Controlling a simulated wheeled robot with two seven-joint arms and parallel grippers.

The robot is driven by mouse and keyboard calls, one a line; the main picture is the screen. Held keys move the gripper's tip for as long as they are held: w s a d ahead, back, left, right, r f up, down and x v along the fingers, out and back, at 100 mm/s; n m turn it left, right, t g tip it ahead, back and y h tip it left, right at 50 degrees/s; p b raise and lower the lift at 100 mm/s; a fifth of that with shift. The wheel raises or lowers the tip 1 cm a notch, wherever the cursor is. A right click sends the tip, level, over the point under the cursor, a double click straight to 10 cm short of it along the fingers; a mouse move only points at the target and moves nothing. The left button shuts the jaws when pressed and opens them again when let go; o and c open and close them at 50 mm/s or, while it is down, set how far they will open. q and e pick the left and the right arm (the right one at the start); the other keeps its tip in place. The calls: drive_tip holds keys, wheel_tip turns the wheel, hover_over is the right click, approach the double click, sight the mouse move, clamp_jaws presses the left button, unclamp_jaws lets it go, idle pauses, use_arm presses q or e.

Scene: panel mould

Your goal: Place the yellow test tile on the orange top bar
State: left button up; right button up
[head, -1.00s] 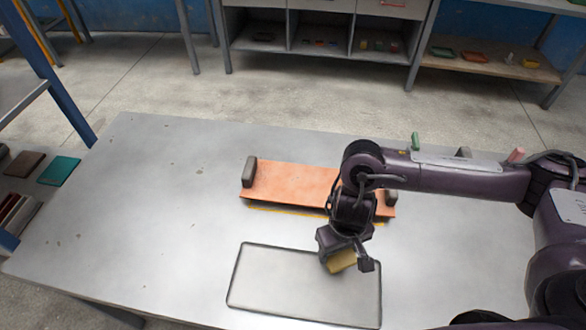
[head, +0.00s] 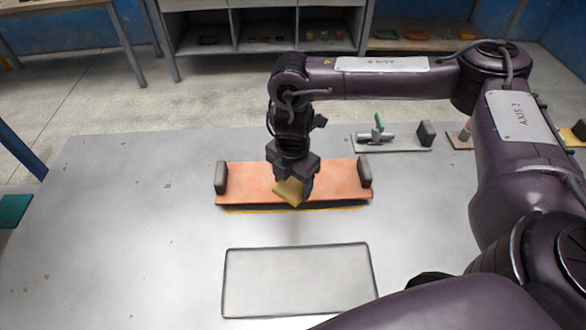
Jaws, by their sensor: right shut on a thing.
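The yellow test tile (head: 288,191) is in my right gripper (head: 291,183), which is shut on it. The tile is tilted and shows in front of the orange top bar (head: 240,183). I cannot tell whether the tile touches the bar. The bar is a long flat orange plank between two dark grey end blocks, with a yellow line along its front edge. The gripper and tile hide part of the bar's middle. My left gripper is not in view.
A dark-outlined pale rectangle (head: 298,282) lies on the grey table (head: 120,250) in front of the bar. A toggle clamp with a green handle (head: 379,123) stands behind right. The table's left side is clear. Shelves (head: 268,27) stand beyond the table.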

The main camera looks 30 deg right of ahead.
drive_tip(key=w+r+n, duration=0.1)
drive_tip(key=n, duration=0.1)
drive_tip(key=w+d+r+n, duration=0.1)
drive_tip(key=r+n, duration=0.1)
drive_tip(key=n, duration=0.1)
drive_tip(key=w+d+r+n, duration=0.1)
drive_tip(key=w+r+n, duration=0.1)
drive_tip(key=shift+n, duration=0.3)
drive_tip(key=w+d+r+n+b, duration=0.15)
drive_tip(key=w+r+n, duration=0.25)
drive_tip(key=r+n, duration=0.4)
drive_tip(key=shift+n, duration=0.7)
drive_tip(key=f+b, duration=0.1)
drive_tip(key=f, duration=0.4)
drive_tip(key=f+b, duration=0.1)
drive_tip(key=f, duration=0.5)
drive_tip(key=d+f+b, duration=0.1)
drive_tip(key=f, duration=0.4)
drive_tip(key=shift+s+f, duration=0.1)
drive_tip(key=shift+f, duration=0.2)
wheel_tip(320, 180, down, 3)
drive_tip(key=shift+s+f+b, duration=0.1)
drive_tip(key=shift+b, duration=0.7)
drive_tip(key=shift+f, duration=0.4)
